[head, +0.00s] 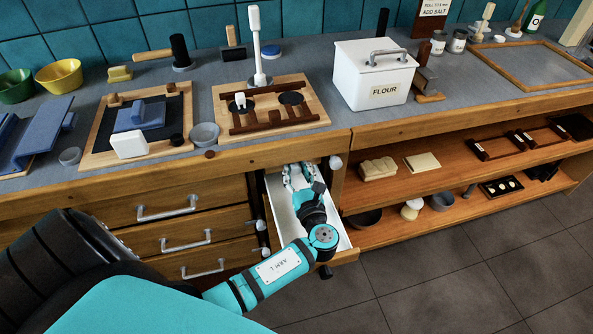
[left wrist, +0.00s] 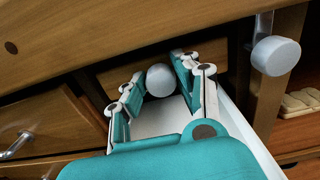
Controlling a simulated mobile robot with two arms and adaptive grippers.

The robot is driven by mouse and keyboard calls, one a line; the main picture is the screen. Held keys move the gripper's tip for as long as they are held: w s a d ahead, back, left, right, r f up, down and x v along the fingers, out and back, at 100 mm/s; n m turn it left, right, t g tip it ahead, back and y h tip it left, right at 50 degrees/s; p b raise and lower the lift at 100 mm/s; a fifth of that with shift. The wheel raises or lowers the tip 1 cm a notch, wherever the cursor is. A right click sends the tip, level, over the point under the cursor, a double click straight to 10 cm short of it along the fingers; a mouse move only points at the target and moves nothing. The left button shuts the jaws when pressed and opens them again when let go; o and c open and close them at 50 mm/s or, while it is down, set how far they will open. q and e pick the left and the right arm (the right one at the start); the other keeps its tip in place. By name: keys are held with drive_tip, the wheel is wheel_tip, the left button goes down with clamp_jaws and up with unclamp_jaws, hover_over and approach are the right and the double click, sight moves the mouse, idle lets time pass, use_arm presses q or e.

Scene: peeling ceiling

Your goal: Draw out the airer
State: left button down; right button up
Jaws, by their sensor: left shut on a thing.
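The airer appears to be the slide-out rails with round grey end knobs in the narrow bay under the worktop; I cannot see its full length. My left gripper (head: 298,175) reaches into this bay. In the left wrist view, my left gripper (left wrist: 165,85) has its fingers on both sides of a round grey knob (left wrist: 160,80) and is shut on it. A second grey knob (left wrist: 276,55) sits to the right on a post; it also shows in the head view (head: 335,162). Another knob (head: 262,225) is at the bay's left edge. My right gripper is not in view.
A white-bottomed drawer (head: 342,236) stands out beneath my left arm. Closed drawers with bar handles (head: 167,208) are to the left. Open shelves (head: 440,206) with bowls and trays are to the right. The tiled floor (head: 400,285) in front is clear.

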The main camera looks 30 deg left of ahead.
use_arm(q)
drive_tip(key=p+v, duration=0.1)
drive_tip(key=v, duration=0.4)
drive_tip(key=shift+p, duration=0.3)
drive_tip(key=c, duration=1)
unclamp_jaws()
drive_tip(key=v, duration=1.1)
drive_tip(key=shift+s+d, duration=0.3)
